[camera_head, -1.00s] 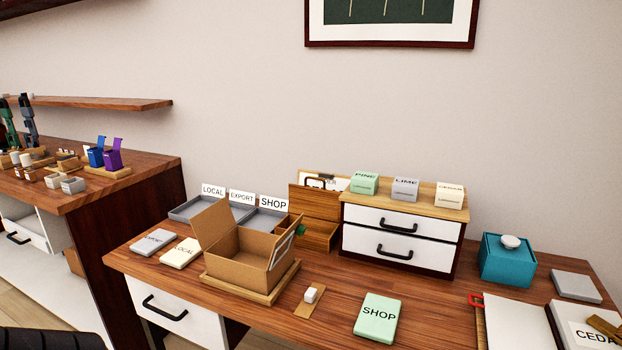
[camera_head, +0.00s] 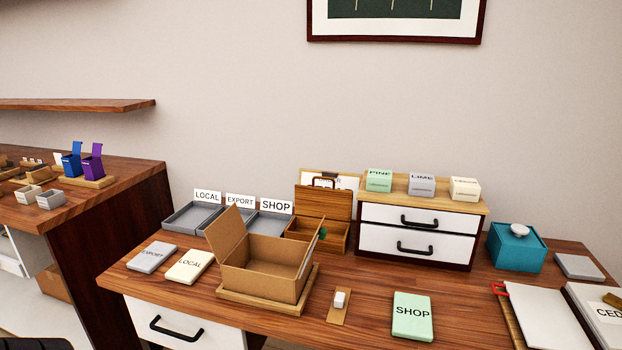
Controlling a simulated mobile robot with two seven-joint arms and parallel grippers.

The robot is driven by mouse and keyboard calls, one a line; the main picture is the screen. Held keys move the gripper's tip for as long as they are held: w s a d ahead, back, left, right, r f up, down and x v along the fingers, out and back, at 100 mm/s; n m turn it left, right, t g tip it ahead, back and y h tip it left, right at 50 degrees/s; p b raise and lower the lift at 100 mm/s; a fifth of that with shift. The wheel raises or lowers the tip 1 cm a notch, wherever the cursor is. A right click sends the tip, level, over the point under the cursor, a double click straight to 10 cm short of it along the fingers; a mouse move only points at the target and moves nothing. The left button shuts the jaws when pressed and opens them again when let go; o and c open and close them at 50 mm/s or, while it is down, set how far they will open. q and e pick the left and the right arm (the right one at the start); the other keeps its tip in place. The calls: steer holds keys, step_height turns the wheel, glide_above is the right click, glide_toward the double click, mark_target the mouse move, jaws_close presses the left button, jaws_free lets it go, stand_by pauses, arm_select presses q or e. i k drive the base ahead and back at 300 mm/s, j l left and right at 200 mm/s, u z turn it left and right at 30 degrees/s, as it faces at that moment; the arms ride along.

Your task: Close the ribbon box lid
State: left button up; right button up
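Two open boxes are in view, and no label shows which is the ribbon box. A wooden box (camera_head: 334,240) stands at the back of the desk, left of the drawer unit. The cardboard box partly hides the wooden box's front. Neither of my grippers is in view.
Grey trays (camera_head: 192,217) marked LOCAL, EXPORT and SHOP stand behind the cardboard box. A white drawer unit (camera_head: 385,243) and a teal box (camera_head: 515,250) stand to the right. A green SHOP card (camera_head: 411,309) lies in front.

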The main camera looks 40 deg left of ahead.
mark_target(336, 204)
steer(key=k+j, duration=0.15)
steer(key=j, duration=0.2)
steer(key=k+j, duration=0.15)
steer(key=j, duration=0.2)
steer(key=k+j, duration=0.15)
steer(key=j, duration=0.15)
steer(key=k+j, duration=0.15)
steer(key=j, duration=0.2)
